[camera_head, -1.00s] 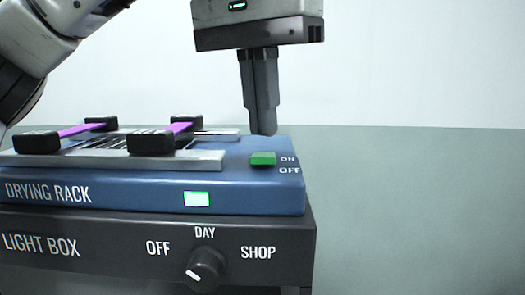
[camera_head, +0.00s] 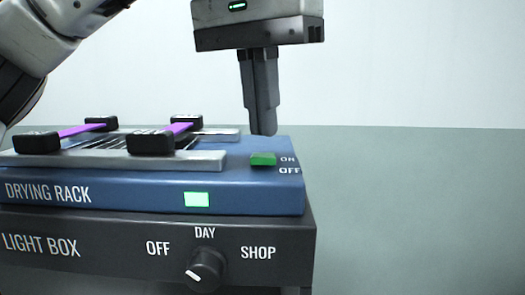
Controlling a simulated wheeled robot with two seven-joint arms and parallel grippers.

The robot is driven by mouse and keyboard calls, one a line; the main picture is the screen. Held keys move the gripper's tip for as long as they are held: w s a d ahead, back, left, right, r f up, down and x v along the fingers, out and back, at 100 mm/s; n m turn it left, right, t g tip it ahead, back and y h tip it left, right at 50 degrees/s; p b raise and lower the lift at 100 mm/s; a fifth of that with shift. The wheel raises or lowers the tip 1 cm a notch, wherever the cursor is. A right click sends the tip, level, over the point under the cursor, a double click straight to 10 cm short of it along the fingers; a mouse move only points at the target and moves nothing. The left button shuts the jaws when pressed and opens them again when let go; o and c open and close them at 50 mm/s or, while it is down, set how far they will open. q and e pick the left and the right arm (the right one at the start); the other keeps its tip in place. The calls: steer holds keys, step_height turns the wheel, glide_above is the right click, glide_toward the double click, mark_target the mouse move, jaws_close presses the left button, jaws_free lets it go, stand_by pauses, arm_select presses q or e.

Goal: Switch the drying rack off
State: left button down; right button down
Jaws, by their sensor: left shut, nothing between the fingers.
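The blue drying rack (camera_head: 120,190) sits on top of the black light box. Its green switch (camera_head: 263,159) is on the top face at the right, beside the ON and OFF labels, and stands level with the ON label or between the two. A green indicator (camera_head: 196,200) is lit on the front face. My left gripper (camera_head: 264,132) points straight down with its fingers shut and empty. Its tips are just above and behind the switch in the picture; I cannot tell whether they touch the rack. My right gripper is not in view.
The light box (camera_head: 110,250) has a knob (camera_head: 206,270) with OFF, DAY and SHOP labels. Black clamps (camera_head: 150,142) with purple webbing strips (camera_head: 80,130) lie over the rack's left part. The space right of the rack is clear.

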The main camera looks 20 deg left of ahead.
arm_select(q)
steer(key=shift+f+b, duration=0.5)
steer(key=shift+f, duration=0.35)
stand_by(0.7)
